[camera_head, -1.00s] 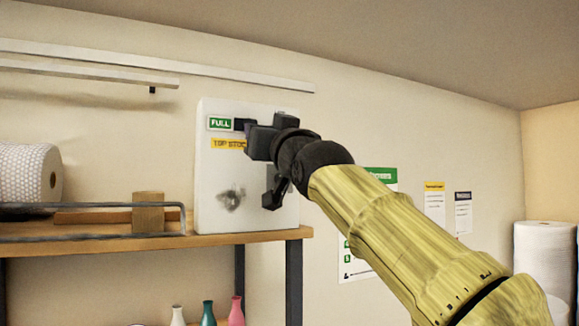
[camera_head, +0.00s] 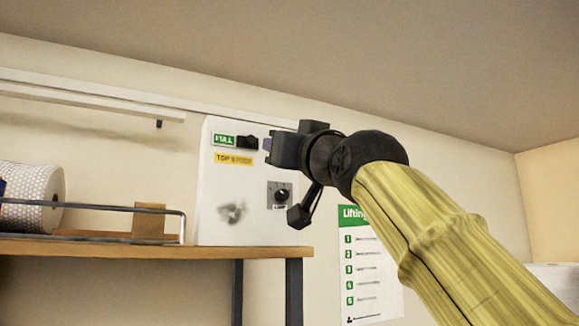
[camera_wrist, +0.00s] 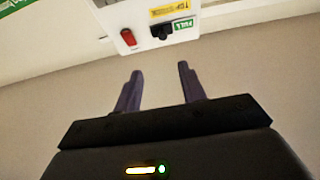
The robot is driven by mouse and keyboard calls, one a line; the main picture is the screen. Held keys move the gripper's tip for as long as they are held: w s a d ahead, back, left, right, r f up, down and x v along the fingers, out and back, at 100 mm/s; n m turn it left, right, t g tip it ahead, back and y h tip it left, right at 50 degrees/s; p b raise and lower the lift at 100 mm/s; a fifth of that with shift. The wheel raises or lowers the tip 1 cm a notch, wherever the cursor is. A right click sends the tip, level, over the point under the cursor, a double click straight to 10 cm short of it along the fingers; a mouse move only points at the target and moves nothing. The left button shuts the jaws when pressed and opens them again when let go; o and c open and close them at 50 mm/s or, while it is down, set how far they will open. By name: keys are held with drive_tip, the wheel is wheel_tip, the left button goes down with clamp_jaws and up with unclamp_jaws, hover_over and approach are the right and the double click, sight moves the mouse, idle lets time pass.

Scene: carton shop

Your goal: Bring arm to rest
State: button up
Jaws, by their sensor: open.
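My gripper (camera_head: 268,145) is raised in front of the white box (camera_head: 225,190), near its upper right part, with the arm coming in from the lower right. In the wrist view my gripper (camera_wrist: 160,88) has its two dark fingers spread apart with nothing between them. The white box (camera_wrist: 190,12) shows there beyond the fingertips, apart from them. It carries a green FULL label, a yellow label and a black part beside the green label. A red switch (camera_wrist: 128,37) also shows on it in the wrist view. A round dark knob (camera_head: 281,196) sits on its front.
The box stands on a wooden shelf (camera_head: 120,250) with a metal rail (camera_head: 100,207). A white roll (camera_head: 32,190) and a wooden block (camera_head: 149,221) are on the shelf. A poster (camera_head: 370,265) hangs on the wall. A white bar (camera_head: 90,95) runs above.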

drive_tip(key=shift+s+d+f, duration=0.15)
drive_tip(key=shift+s+d, duration=0.05)
drive_tip(key=shift+s, duration=0.2)
drive_tip(key=shift+w, duration=0.1)
